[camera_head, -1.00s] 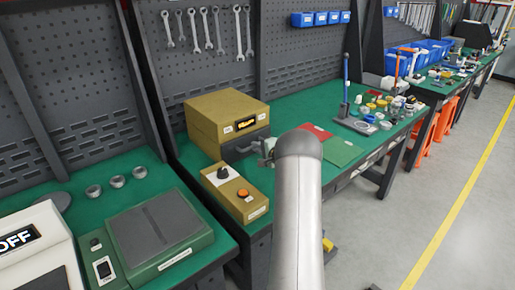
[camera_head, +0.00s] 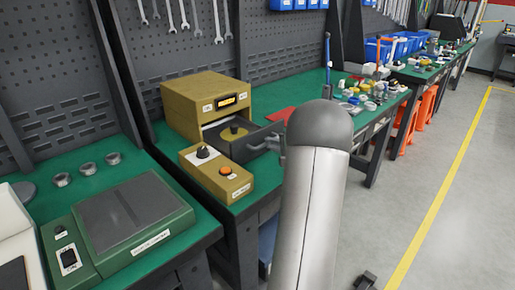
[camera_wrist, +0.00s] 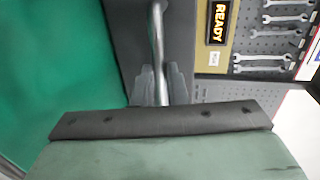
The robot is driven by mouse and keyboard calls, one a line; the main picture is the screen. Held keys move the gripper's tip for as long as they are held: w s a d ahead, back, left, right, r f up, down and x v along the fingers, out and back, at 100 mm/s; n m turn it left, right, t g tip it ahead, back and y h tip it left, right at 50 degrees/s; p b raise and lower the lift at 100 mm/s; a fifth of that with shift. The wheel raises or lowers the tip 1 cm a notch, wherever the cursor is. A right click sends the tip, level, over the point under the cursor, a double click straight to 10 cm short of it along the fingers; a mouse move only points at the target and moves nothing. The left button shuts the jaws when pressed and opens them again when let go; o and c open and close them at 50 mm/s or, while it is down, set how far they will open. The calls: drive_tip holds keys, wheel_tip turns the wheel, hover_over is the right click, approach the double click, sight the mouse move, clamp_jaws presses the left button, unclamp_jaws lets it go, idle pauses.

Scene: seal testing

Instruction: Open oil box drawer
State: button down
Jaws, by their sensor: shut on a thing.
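The oil box (camera_head: 200,100) is a mustard-yellow box with a lit display at the back of the green bench. Its dark drawer (camera_head: 252,143) is pulled out toward my arm, and a yellow part with a dark round centre shows inside. My gripper (camera_head: 276,146) is at the drawer front, partly hidden by my arm. In the wrist view my gripper (camera_wrist: 161,88) is shut on the metal drawer handle (camera_wrist: 156,30), against the dark drawer front (camera_wrist: 180,50). The display there reads READY.
A yellow control box (camera_head: 217,175) with a black knob and orange button stands just in front of the oil box. A green scale (camera_head: 135,220) is at the left. A red sheet (camera_head: 281,114) and several small parts lie to the right.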

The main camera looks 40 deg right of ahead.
drive_tip(key=b+v, duration=0.1)
drive_tip(key=v, duration=0.2)
drive_tip(key=f+b+v, duration=0.1)
drive_tip(key=b+v, duration=0.1)
drive_tip(key=v, duration=0.2)
drive_tip(key=shift+s+f, duration=0.2)
drive_tip(key=shift+s, duration=0.05)
drive_tip(key=c, duration=1.5)
unclamp_jaws()
drive_tip(key=shift+o, duration=0.2)
drive_tip(key=v, duration=1.7)
drive_tip(key=shift+s, duration=0.15)
